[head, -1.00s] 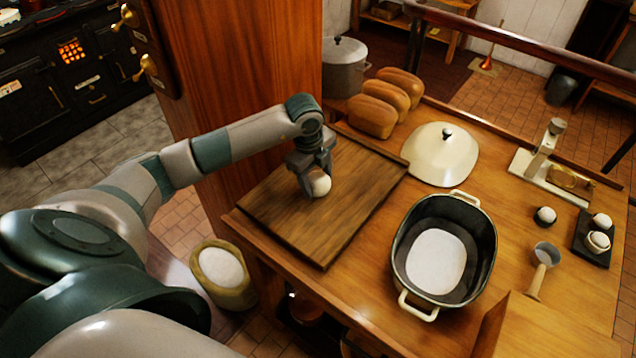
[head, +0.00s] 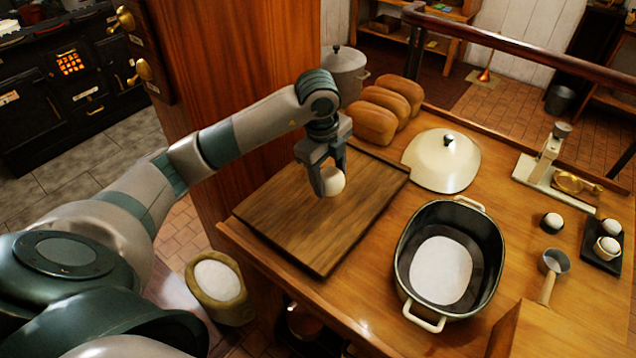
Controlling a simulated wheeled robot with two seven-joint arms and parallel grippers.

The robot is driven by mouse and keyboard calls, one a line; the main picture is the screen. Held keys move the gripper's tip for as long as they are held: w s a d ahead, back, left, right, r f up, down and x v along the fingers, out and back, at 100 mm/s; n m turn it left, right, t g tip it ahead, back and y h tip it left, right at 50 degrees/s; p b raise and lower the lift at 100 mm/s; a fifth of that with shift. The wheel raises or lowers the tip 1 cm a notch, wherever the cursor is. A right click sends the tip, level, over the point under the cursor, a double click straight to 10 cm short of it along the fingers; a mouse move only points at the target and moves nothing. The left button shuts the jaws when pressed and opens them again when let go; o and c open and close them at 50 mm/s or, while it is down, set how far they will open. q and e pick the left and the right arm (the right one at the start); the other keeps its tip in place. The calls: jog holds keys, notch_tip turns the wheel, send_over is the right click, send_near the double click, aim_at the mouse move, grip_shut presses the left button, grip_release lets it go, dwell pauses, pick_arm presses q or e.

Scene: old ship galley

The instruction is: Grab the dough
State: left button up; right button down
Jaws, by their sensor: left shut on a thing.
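The dough (head: 334,182) is a small pale round ball. My left gripper (head: 326,180) is shut on it, with the fingers pointing down and partly covering its left side. The dough appears to be held above the wooden board (head: 300,230), which lies on the left part of the table. My right gripper is not in view.
An oval pot (head: 402,292) with a white patch inside stands right of the board. A cream lid (head: 440,165), loaves (head: 372,122) and a grey pot (head: 345,66) are behind.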

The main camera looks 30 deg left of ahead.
pick_arm(q)
jog(key=s+d+r+b, duration=0.1)
jog(key=d+r, duration=0.3)
jog(key=d, duration=0.2)
jog(key=shift+s+d, duration=0.4)
jog(key=shift+r, duration=0.1)
